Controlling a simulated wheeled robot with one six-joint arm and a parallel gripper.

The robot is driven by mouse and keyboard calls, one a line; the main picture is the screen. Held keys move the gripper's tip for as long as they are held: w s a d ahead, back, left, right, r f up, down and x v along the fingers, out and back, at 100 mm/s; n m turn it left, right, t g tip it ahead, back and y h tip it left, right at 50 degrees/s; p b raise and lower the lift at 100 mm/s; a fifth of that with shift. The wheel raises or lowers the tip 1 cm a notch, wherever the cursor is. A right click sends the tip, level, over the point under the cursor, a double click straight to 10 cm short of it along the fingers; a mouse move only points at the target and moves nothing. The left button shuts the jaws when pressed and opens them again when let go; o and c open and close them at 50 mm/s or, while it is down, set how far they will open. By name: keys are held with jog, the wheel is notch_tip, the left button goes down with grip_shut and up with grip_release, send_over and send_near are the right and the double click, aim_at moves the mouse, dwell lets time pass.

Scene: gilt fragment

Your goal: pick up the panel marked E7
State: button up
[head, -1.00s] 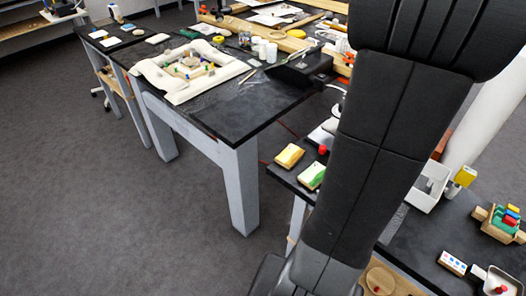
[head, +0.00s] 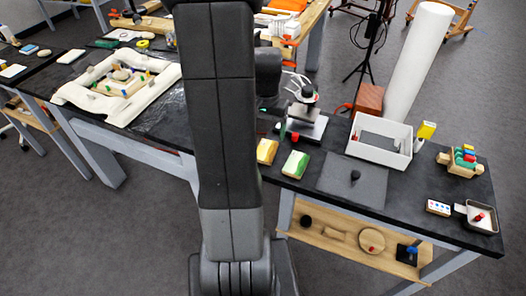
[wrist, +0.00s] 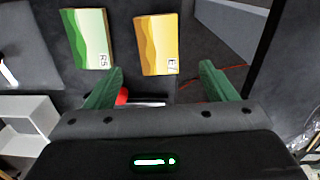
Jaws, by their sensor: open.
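The panel marked E7 is a yellow and orange block (wrist: 157,43) with a white label edge, lying in the upper middle of the wrist view. In the head view it is the yellow panel (head: 266,151) on the table just right of my arm. A green panel marked R5 (wrist: 88,38) lies to its left in the wrist view; it also shows in the head view (head: 295,164). My gripper (wrist: 163,72) is open and empty, its green fingers spread wide. The E7 panel appears between and beyond the fingertips, apart from them. My arm hides part of the table.
On the same dark table (head: 440,200) are a grey mat (head: 345,185), a white open box (head: 380,155), a microscope-like instrument (head: 305,125) beside the panels, and a small metal tray (head: 482,228). Another table with a cream frame (head: 75,94) is at left.

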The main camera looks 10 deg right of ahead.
aim_at(266, 150)
jog(key=shift+s+f+p, duration=0.2)
jog(key=shift+f+p, duration=0.25)
jog(key=shift+f, duration=3.3)
jog(key=c, duration=1.1)
